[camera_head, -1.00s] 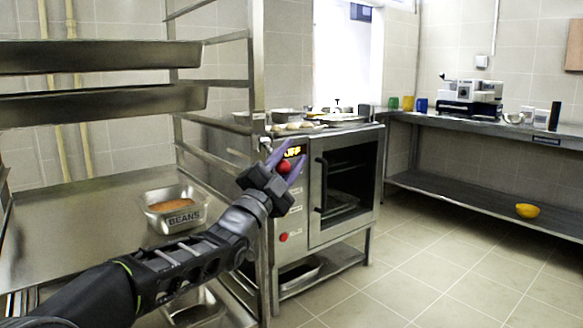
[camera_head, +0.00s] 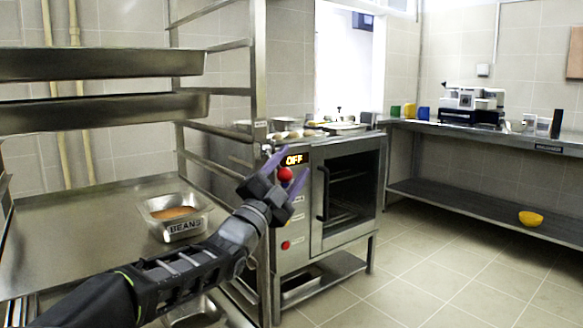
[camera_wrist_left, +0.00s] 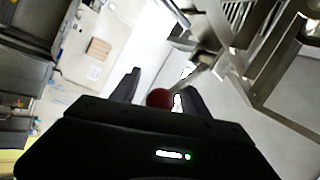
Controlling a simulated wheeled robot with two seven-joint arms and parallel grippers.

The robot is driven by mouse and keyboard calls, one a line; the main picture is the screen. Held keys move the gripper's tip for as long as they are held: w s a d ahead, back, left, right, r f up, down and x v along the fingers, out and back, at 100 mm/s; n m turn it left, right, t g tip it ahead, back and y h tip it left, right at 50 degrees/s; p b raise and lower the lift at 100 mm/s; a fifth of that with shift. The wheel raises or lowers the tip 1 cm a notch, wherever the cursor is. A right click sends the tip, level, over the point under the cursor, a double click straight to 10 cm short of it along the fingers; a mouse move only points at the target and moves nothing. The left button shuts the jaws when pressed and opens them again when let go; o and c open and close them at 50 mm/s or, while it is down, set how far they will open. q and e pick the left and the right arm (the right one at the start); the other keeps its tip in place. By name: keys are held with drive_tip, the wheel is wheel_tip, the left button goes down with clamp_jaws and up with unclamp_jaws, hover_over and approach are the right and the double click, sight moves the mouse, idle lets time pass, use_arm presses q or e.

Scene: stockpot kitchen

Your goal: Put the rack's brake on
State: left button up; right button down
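The tall metal rack (camera_head: 259,100) stands at the left, its post close to my left gripper. A red ball knob (camera_head: 285,174) shows between the purple fingers of my left gripper (camera_head: 287,172). In the left wrist view the red knob (camera_wrist_left: 160,98) sits between the two dark fingers (camera_wrist_left: 163,90), with gaps on both sides, so the gripper looks open around it. A thin metal bar seems to run from near the knob towards the rack. What the knob is fixed to is partly hidden. My right gripper is out of view.
A counter (camera_head: 480,130) lines the right; the floor there is clear.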

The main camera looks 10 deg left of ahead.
use_arm(q)
drive_tip(key=shift+f, duration=0.15)
drive_tip(key=v, duration=0.7)
drive_tip(key=shift+s, duration=0.35)
drive_tip(key=shift+a+f, duration=0.1)
